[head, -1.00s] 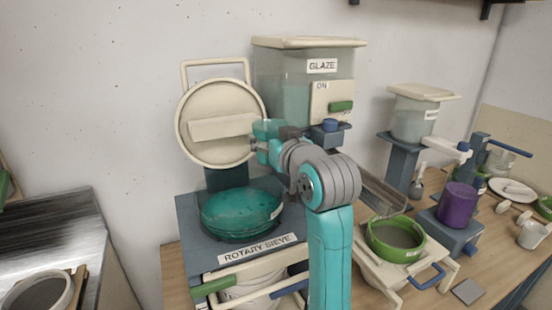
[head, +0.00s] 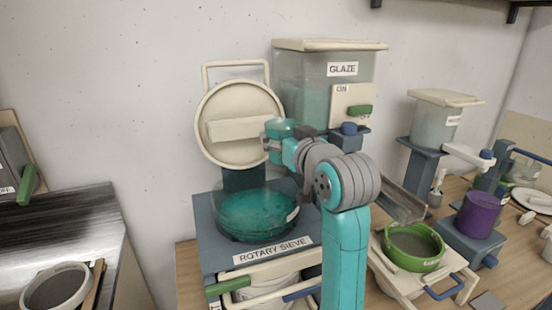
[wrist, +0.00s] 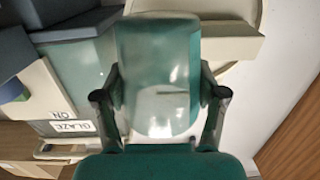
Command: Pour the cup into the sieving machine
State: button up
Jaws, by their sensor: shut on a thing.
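My gripper (wrist: 160,97) is shut on a translucent cup (wrist: 158,60), with one finger on each side of it. Teal shows through the cup's wall in the wrist view; how full it is I cannot tell. In the head view my gripper (head: 268,140) is above the sieving machine, marked ROTARY SIEVE (head: 272,250), and the cup is hard to make out there. The machine's round bowl (head: 255,213) has clear walls and teal inside. Its round cream lid (head: 240,100) stands raised behind the bowl. The wrist view is turned over, with the GLAZE label upside down.
A tall glaze tank (head: 300,75) with a green switch stands behind my arm. To the right are a green-rimmed sieve (head: 414,265), a purple container (head: 479,214) and a smaller tank (head: 435,120). A pale round bucket (head: 78,275) stands at the lower left.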

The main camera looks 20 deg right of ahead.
jog(key=s+a+r+n+g+y, duration=0.25)
jog(key=a+n+y, duration=0.35)
jog(key=a, duration=0.6)
jog(key=f+m+y, duration=0.1)
jog(key=m, duration=0.3)
jog(key=f+m+y, duration=0.1)
jog(key=f+m, duration=0.1)
jog(key=m, duration=0.3)
jog(key=a+f+m, duration=0.1)
jog(key=f+m, duration=0.1)
jog(key=m, duration=0.3)
jog(key=shift+a+f+y, duration=0.1)
jog(key=shift+f+y, duration=0.05)
jog(key=shift+y, duration=0.25)
